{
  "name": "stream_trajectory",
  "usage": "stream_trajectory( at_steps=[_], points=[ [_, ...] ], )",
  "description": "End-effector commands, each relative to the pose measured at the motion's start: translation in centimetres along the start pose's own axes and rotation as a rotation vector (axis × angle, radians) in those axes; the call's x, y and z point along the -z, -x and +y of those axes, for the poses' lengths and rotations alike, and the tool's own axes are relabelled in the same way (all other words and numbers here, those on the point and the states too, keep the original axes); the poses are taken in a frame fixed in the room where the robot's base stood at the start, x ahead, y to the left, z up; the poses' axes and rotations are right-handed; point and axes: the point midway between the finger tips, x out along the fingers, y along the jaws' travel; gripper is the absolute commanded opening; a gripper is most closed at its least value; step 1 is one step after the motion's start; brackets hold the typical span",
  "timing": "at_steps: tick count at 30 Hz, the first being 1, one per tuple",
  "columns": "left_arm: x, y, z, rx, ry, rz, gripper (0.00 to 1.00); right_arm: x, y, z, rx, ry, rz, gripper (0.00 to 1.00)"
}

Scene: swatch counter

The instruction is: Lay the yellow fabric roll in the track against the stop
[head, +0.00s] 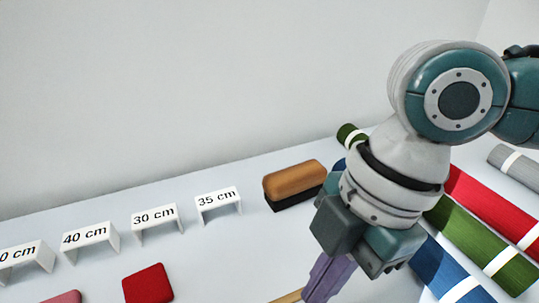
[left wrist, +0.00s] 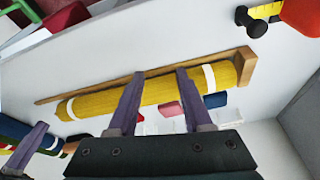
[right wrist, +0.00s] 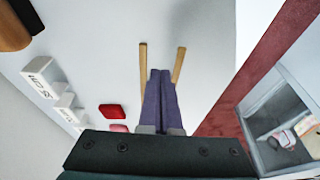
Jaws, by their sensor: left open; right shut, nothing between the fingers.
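The yellow fabric roll (left wrist: 155,93), with a white band near each end, shows in the left wrist view. It lies lengthwise along a wooden rail of the track (left wrist: 95,86). Its right end is at or very near the wooden stop (left wrist: 247,66); I cannot tell whether they touch. My left gripper (left wrist: 160,73) is open, its two purple fingers apart and overlapping the roll in the picture, so contact is unclear. My right gripper (right wrist: 160,72) is shut and empty; two wooden strips (right wrist: 143,68) show beside its fingers. In the head view it (head: 318,290) points down.
White stands marked with lengths (head: 157,214) line the counter's back, beside a brown-topped block (head: 293,181). Red swatches (head: 147,284) lie in front. Red, green, blue and grey rolls (head: 480,242) lie at the right. A grey bin (right wrist: 285,125) is at the right wrist view's right.

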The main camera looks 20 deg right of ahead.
Motion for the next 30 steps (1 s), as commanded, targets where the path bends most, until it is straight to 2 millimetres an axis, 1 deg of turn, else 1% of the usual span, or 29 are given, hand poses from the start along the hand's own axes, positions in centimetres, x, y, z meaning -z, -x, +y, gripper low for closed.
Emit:
stream_trajectory(
  at_steps=[1,4,6,9,12,16,25,28,30],
  points=[
    [-0.1,-0.5,0.0,0.000,0.000,0.000,0.50,0.0,-1.4,-0.1,0.004,0.000,0.001,0.00],
    [-0.3,-0.8,0.0,0.000,0.000,0.000,0.50,0.0,-3.4,-0.1,0.002,-0.001,0.000,0.00],
    [-0.1,-0.3,0.0,0.001,-0.001,-0.001,0.50,1.6,-3.2,0.0,0.000,0.005,0.004,0.00],
    [-0.1,-0.2,0.0,0.001,-0.001,-0.001,0.50,2.7,-3.5,0.0,0.000,0.003,0.002,0.00],
    [-0.1,-0.2,-0.1,0.003,-0.003,-0.001,0.50,3.5,-3.8,0.0,0.000,0.002,0.001,0.00],
    [-0.1,-0.2,-0.2,0.006,-0.007,-0.001,0.50,3.8,-3.9,0.0,-0.001,0.002,-0.001,0.00],
    [-0.1,-0.1,-0.3,0.009,-0.010,-0.002,0.50,3.9,-3.9,0.0,-0.001,0.001,-0.001,0.00],
    [0.1,0.4,-0.3,0.009,-0.010,-0.002,0.50,4.6,-3.9,0.0,0.000,0.000,0.001,0.00],
    [0.2,0.9,-0.3,0.009,-0.010,-0.002,0.50,5.5,-4.0,0.0,0.001,0.000,0.002,0.00]
  ],
)
